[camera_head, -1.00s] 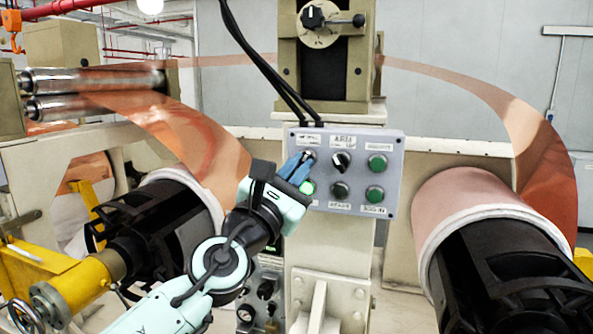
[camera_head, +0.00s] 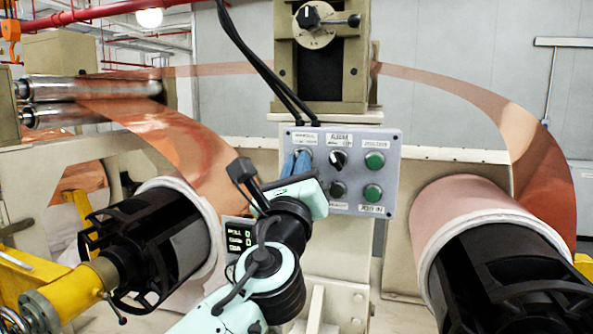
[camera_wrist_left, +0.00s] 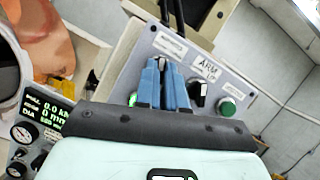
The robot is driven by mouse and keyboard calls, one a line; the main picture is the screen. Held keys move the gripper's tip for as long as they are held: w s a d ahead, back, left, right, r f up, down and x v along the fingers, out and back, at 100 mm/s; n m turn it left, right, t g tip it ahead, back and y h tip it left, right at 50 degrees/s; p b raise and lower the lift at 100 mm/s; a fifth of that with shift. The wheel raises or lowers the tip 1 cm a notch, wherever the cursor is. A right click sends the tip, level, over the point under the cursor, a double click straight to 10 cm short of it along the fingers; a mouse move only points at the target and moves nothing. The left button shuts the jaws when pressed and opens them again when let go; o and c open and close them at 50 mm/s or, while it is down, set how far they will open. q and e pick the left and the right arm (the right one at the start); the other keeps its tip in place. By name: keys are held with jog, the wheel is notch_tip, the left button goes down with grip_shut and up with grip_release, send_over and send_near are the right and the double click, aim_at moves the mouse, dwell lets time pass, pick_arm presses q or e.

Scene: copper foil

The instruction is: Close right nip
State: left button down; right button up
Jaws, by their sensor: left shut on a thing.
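The grey control panel (camera_head: 354,140) stands on the cream post in the middle of the head view. My left gripper (camera_head: 298,158) has its blue fingers at the panel's upper-left control, closed on a small knob that they mostly hide. In the left wrist view the blue fingers (camera_wrist_left: 162,68) also reach to that upper-left spot. Right of them is the black ARM selector knob (camera_head: 338,159), apart from the fingers. A green button (camera_head: 374,161) is at the upper right. My right gripper is not in view.
Black cables (camera_head: 250,60) hang down to the panel top. Copper foil (camera_head: 180,130) arcs from the steel rollers (camera_head: 90,88) at the left. A foil roll (camera_head: 470,208) stands at the right, and a lit readout (camera_wrist_left: 48,110) lies left of my gripper.

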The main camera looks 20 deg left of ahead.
pick_arm(q)
jog(key=shift+r+n+y, duration=0.2)
jog(key=shift+n+y, duration=0.5)
jog(key=shift+n, duration=0.5)
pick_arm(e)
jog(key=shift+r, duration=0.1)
pick_arm(q)
jog(key=shift+s, duration=0.1)
jog(key=c, duration=1.2)
grip_release()
jog(key=shift+g, duration=0.3)
jog(key=shift+f, duration=0.1)
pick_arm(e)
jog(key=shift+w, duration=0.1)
pick_arm(q)
jog(key=b+v, duration=0.4)
jog(key=v, duration=0.9)
jog(key=shift+f, duration=0.1)
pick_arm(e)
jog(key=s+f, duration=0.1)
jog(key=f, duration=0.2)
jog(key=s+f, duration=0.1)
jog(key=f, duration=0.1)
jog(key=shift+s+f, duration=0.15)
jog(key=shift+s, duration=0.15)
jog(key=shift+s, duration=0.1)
